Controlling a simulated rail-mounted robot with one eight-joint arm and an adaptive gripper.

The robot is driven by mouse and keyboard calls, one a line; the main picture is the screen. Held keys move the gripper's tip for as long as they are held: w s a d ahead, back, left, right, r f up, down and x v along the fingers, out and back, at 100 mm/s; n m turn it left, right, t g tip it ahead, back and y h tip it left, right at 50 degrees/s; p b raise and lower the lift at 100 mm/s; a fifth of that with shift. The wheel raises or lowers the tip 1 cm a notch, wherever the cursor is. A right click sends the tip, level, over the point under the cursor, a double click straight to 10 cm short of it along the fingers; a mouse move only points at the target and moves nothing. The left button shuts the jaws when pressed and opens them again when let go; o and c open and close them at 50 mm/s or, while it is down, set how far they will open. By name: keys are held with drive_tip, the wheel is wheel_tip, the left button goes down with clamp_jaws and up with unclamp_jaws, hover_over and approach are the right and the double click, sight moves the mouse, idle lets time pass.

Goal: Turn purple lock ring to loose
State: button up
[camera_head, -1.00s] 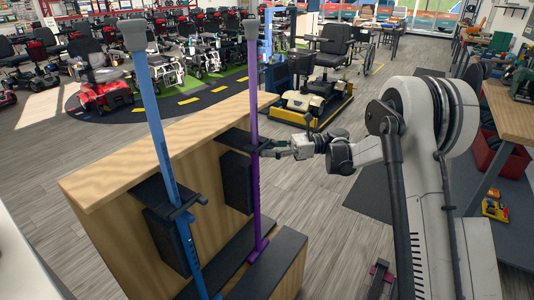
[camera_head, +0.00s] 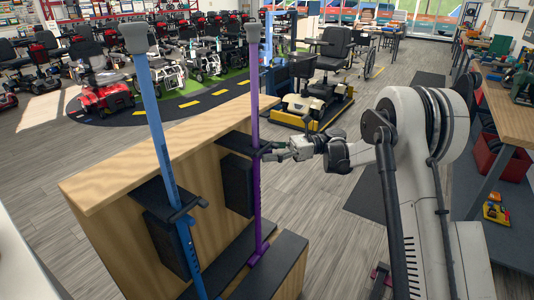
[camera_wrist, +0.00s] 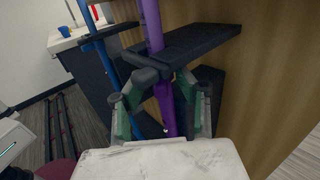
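A purple pole (camera_head: 254,92) with a grey top stands upright, held at a black bracket (camera_head: 238,142) on a wooden panel. My gripper (camera_head: 274,155) is at bracket height, just right of the pole. In the wrist view, my gripper's green-grey fingers (camera_wrist: 161,106) are apart, with the pole and collar showing between and beyond them. Contact is unclear.
A blue pole (camera_head: 156,115) in its own black bracket stands to the left. The wooden panel (camera_head: 130,165) is close behind the poles, with a black-topped base (camera_head: 272,268) below.

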drive_tip(key=shift+d, duration=0.1)
drive_tip(key=v, duration=0.7)
drive_tip(key=shift+w+d, duration=0.15)
wheel_tip(320, 180, up, 8)
drive_tip(key=n+t+h+p, duration=0.1)
drive_tip(key=t+h, duration=0.2)
drive_tip(key=t, duration=0.1)
hover_over(272, 152)
drive_tip(key=s+d, duration=0.3)
drive_tip(key=s+d+r+n+t+h+p, duration=0.1)
drive_tip(key=s+d+r+n+t+h, duration=0.2)
drive_tip(key=s, duration=0.6)
drive_tip(key=s+d+f+n+t+h+p, duration=0.1)
drive_tip(key=s+d+n+h, duration=0.4)
drive_tip(key=s, duration=0.7)
drive_tip(key=s+d+f+n+t+h+p, duration=0.2)
drive_tip(key=s+d+n+t+h, duration=0.2)
drive_tip(key=s+d, duration=0.4)
drive_tip(key=s+n+h, duration=0.1)
drive_tip(key=s+h, duration=0.1)
drive_tip(key=s, duration=0.2)
drive_tip(key=shift+n, duration=0.3)
